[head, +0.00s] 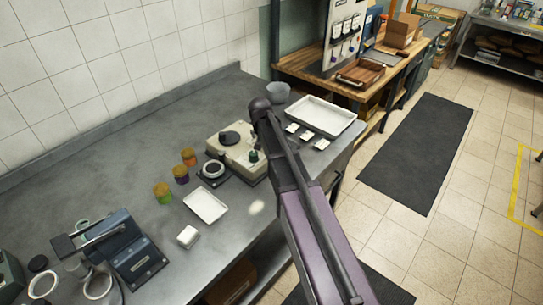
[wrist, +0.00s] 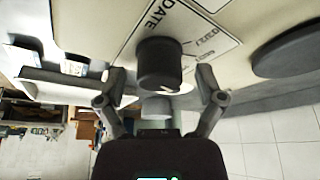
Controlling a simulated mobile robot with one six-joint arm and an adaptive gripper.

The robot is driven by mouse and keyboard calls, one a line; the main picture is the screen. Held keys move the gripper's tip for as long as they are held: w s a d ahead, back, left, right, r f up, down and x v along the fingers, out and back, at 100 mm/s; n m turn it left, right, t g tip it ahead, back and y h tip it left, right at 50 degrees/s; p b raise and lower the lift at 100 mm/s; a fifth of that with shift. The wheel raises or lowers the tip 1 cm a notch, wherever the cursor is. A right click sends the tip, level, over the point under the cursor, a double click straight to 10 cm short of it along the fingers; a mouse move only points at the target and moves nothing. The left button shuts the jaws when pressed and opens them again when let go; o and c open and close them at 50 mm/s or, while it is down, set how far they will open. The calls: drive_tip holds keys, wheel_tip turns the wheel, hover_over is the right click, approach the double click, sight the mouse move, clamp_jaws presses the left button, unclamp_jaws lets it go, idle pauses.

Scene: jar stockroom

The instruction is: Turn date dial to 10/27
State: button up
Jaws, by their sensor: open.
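The date dial (wrist: 160,65) is a dark round knob on the pale face of the machine, beside a white label printed "DATE". In the wrist view it stands between the two fingers of my gripper (wrist: 161,92), which are spread apart with a gap on each side of it. The label's date marks are too small and oblique to read, so I cannot tell the dial's setting. In the head view the beige machine (head: 226,151) sits on the grey counter, and my arm hides part of it and my fingers.
A large dark disc (wrist: 292,52) is on the machine face to the right of the dial. Jars with coloured contents (head: 181,174), a white tray (head: 206,205) and a blue device (head: 133,252) stand on the counter. A larger tray (head: 319,114) lies beyond the machine.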

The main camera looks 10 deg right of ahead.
drive_tip(key=shift+n, duration=0.5)
drive_tip(key=shift+n+y, duration=0.8)
drive_tip(key=shift+n, duration=0.7)
drive_tip(key=shift+n+y, duration=0.7)
drive_tip(key=shift+n, duration=1.1)
drive_tip(key=shift+s+r+p, duration=0.15)
drive_tip(key=shift+r+p, duration=0.25)
drive_tip(key=p+v, duration=1.2)
drive_tip(key=v, duration=0.1)
drive_tip(key=s+f+m+g+b, duration=0.1)
drive_tip(key=s+f+b, duration=0.2)
drive_tip(key=s, duration=0.5)
drive_tip(key=s+f+m+g+h+b, duration=0.1)
drive_tip(key=s+f+b, duration=0.3)
drive_tip(key=s, duration=0.4)
drive_tip(key=s+a+f+m+g+b, duration=0.1)
drive_tip(key=s+f+b, duration=0.3)
drive_tip(key=s, duration=0.5)
drive_tip(key=shift+f+m+g+h, duration=0.3)
drive_tip(key=shift+f+m+g, duration=0.35)
drive_tip(key=shift+f, duration=0.2)
drive_tip(key=shift+w+a, duration=0.1)
drive_tip(key=shift+a, duration=0.05)
